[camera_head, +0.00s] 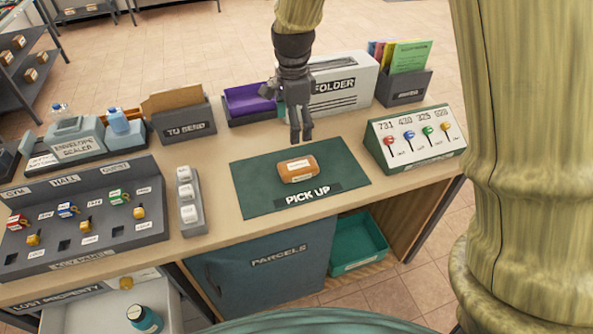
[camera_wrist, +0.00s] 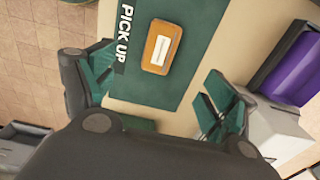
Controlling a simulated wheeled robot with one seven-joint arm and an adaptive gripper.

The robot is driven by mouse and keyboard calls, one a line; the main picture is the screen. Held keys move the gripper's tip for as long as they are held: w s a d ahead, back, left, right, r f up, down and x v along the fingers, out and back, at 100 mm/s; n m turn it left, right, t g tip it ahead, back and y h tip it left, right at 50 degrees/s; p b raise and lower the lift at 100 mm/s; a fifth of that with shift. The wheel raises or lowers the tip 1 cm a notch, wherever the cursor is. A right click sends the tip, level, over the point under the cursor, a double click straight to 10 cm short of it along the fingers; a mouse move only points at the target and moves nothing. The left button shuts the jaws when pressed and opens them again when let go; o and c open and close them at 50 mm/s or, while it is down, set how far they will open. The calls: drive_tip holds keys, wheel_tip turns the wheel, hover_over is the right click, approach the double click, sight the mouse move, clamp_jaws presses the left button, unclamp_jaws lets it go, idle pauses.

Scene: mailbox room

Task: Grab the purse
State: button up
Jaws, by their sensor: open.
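A small orange-brown item with rounded corners and a white label, which looks like the purse (camera_head: 298,169), lies flat on the dark green PICK UP mat (camera_head: 252,194). In the wrist view the purse (camera_wrist: 158,47) sits beyond my fingertips, roughly between their lines. My gripper (camera_head: 301,136) is above the counter, over the back part of the mat, pointing down. In the wrist view my gripper (camera_wrist: 155,88) has its two fingers spread wide with nothing between them. The gripper and the purse are apart.
A grey folder machine (camera_head: 343,84) and purple tray (camera_head: 245,100) stand behind the mat. A white-block holder (camera_head: 187,200) and key panel (camera_head: 85,215) are to the left. The mat around the purse is clear.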

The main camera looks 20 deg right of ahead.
drive_tip(key=b, duration=0.4)
hover_over(294, 166)
wheel_tip(294, 166, down, 5)
drive_tip(key=shift+d+f+p, duration=0.1)
drive_tip(key=shift+f+p, duration=1.05)
drive_tip(key=shift+f, duration=4.2)
drive_tip(key=c, duration=1.2)
